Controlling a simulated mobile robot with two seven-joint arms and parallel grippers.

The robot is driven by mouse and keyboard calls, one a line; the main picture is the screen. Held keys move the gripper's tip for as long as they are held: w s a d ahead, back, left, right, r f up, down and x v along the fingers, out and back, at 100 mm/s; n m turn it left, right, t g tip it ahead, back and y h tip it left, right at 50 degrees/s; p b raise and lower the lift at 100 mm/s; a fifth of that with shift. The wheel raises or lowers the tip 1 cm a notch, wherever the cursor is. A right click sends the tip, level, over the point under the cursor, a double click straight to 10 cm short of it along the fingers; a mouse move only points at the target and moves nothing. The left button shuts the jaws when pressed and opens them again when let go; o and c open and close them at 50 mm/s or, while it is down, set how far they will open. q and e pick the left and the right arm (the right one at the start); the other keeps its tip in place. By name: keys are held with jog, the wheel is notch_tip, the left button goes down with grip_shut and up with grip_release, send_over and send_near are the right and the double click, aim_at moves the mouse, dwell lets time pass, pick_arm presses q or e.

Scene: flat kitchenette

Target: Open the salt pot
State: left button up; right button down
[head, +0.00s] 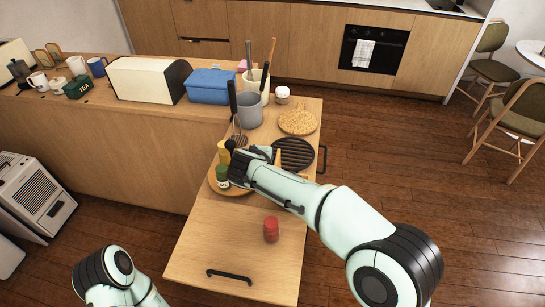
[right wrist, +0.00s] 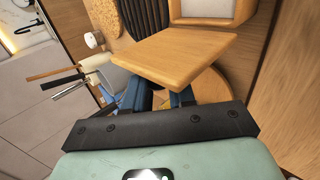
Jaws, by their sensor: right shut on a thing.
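My right gripper (right wrist: 166,96) is shut in the right wrist view, its dark blue fingers at the near edge of a flat, light wooden piece (right wrist: 185,50) that looks like a lid. The exact grip is partly hidden. Just beyond it is a square wooden rim with a pale inside (right wrist: 204,9), probably the salt pot; whether the two touch I cannot tell. In the head view my right gripper (head: 242,160) is over the island's end; my arm hides most of the pot, with a wooden bit (head: 278,157) showing. My left gripper is out of view.
A round wooden tray (head: 238,191) holds a green-capped jar (head: 222,174) and a yellow bottle (head: 224,152). A black ridged griddle (head: 297,152), a cork trivet (head: 298,122) and a grey utensil pot (head: 250,112) stand close by. A red pot (head: 271,230) stands in front, with bare wood around it.

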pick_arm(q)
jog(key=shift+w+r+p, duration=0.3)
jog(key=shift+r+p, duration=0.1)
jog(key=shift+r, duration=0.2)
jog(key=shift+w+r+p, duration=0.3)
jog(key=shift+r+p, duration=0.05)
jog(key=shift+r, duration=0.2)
pick_arm(e)
jog(key=shift+w+a+f+n+h, duration=0.15)
jog(key=shift+a+f+n+h, duration=0.1)
jog(key=shift+a+n+h, duration=0.25)
jog(key=c, duration=1.1)
grip_release()
jog(key=shift+o, duration=0.2)
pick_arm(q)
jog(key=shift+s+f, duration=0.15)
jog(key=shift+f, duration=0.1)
pick_arm(e)
jog(key=v, duration=1.3)
jog(key=shift+a+r, duration=0.2)
jog(key=shift+a, duration=0.05)
